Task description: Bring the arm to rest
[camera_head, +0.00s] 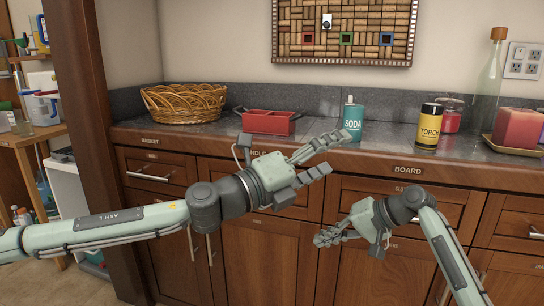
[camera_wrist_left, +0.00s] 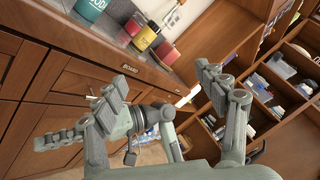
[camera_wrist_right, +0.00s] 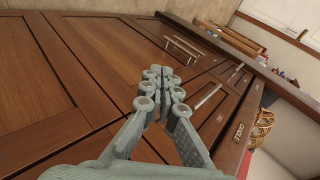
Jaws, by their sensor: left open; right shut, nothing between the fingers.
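My left gripper (camera_head: 318,160) is open and empty, in front of the counter's front edge in the head view. Its spread fingers also show in the left wrist view (camera_wrist_left: 165,88). My right gripper (camera_head: 322,238) is lower, in front of the wooden cabinet doors. In the right wrist view its fingers (camera_wrist_right: 160,78) are together with nothing between them. The right arm comes in from the lower right. Neither gripper is seen touching anything.
On the counter (camera_head: 215,138) stand a wicker basket (camera_head: 184,104), a red caddy (camera_head: 268,123), a teal SODA bottle (camera_head: 352,119), a yellow TORCH can (camera_head: 429,127), a red block (camera_head: 518,125) on a tray and a glass bottle (camera_head: 490,75). Cabinet handles (camera_head: 152,177) project below the counter.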

